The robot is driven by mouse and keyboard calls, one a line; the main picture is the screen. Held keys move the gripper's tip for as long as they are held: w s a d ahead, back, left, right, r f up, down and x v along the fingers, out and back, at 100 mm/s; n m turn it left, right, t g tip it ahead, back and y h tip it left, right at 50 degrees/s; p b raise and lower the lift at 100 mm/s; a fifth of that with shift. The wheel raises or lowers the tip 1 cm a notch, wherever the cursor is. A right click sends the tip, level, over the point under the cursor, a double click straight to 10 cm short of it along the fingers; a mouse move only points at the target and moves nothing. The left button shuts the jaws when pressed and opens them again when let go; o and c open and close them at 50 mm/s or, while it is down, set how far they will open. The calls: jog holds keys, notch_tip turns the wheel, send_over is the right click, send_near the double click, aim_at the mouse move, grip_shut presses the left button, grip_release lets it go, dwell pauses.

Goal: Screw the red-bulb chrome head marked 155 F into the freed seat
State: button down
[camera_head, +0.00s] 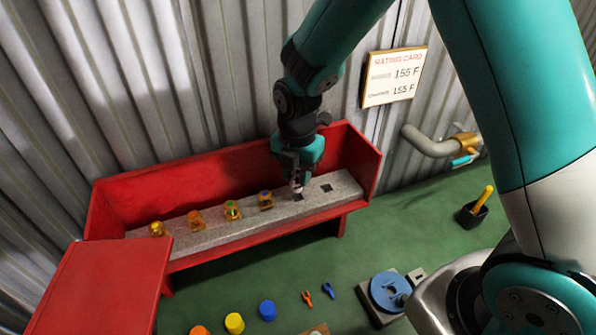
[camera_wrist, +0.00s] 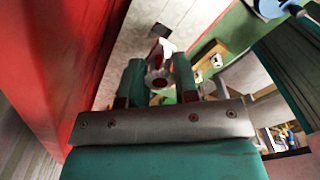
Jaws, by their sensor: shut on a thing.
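My gripper (camera_head: 298,178) is shut on a small chrome head (camera_head: 297,187), which also shows between the fingers in the wrist view (camera_wrist: 158,76) with some red on it. Its marking cannot be read. The gripper points down over the grey rack (camera_head: 215,233) in the red cabinet, close above a dark square seat (camera_head: 297,197). I cannot tell whether the head touches the seat. Another dark square seat (camera_head: 327,188) is bare to the right. The rating card (camera_head: 395,76) on the wall reads 155 F twice.
Several brass heads (camera_head: 232,210) stand along the rack to the left. The red cabinet (camera_head: 180,183) has a back wall and a right end wall (camera_head: 362,163) near my gripper. A blue round fixture (camera_head: 390,291), caps (camera_head: 267,310) and small clips (camera_head: 328,290) lie in front. A pipe (camera_head: 430,146) is at right.

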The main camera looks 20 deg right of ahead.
jog(key=shift+f+b, duration=0.75)
jog(key=shift+f, duration=0.4)
jog(key=shift+r, duration=0.15)
jog(key=shift+r+p, duration=1)
jog(key=shift+r, duration=0.05)
